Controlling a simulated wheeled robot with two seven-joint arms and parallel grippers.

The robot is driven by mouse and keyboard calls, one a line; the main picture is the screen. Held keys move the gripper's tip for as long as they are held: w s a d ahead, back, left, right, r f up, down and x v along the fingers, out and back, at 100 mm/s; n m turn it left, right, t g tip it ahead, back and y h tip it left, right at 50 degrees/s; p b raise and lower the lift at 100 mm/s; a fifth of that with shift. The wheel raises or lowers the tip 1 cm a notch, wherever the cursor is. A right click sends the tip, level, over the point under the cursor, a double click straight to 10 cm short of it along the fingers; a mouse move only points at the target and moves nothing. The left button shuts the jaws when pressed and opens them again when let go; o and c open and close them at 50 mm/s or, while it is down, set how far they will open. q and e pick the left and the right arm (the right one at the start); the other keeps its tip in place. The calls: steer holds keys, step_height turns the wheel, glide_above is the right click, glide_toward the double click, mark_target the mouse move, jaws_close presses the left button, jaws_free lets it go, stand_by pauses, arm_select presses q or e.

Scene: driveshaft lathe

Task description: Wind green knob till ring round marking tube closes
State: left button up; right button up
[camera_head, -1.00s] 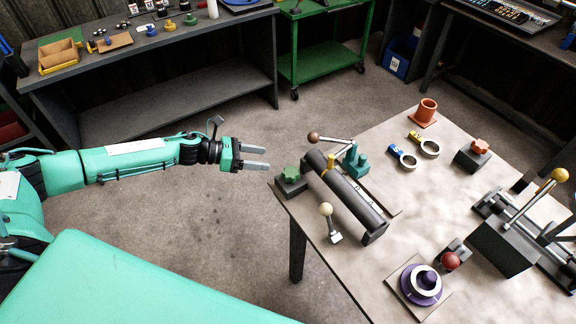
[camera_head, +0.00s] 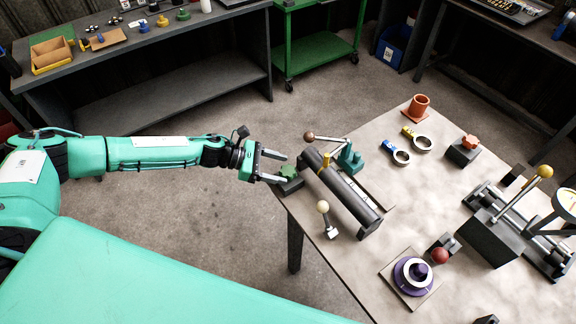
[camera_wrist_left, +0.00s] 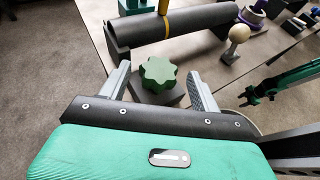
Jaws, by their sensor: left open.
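The green knob (camera_head: 288,172) is a lobed star shape on a dark block at the left corner of the table. My left gripper (camera_head: 277,167) is open, with its fingers reaching over the near side of the knob. In the left wrist view the knob (camera_wrist_left: 158,73) shows between the two spread fingers, with gaps on both sides. Whether the ring is closed cannot be told. A small teal arm end, probably my right gripper (camera_wrist_left: 252,96), shows in the left wrist view.
A cream ball lever (camera_head: 324,208) stands beside the tube, and a teal clamp with a brown-ball lever (camera_head: 349,159) stands behind it. Floor left of the table is clear.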

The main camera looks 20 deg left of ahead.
mark_target(287, 170)
arm_select(q)
steer(key=shift+p+x, duration=0.4)
steer(key=shift+x, duration=1.25)
steer(key=shift+c, duration=0.4)
steer(key=c, duration=0.9)
steer(key=shift+n+t, duration=0.4)
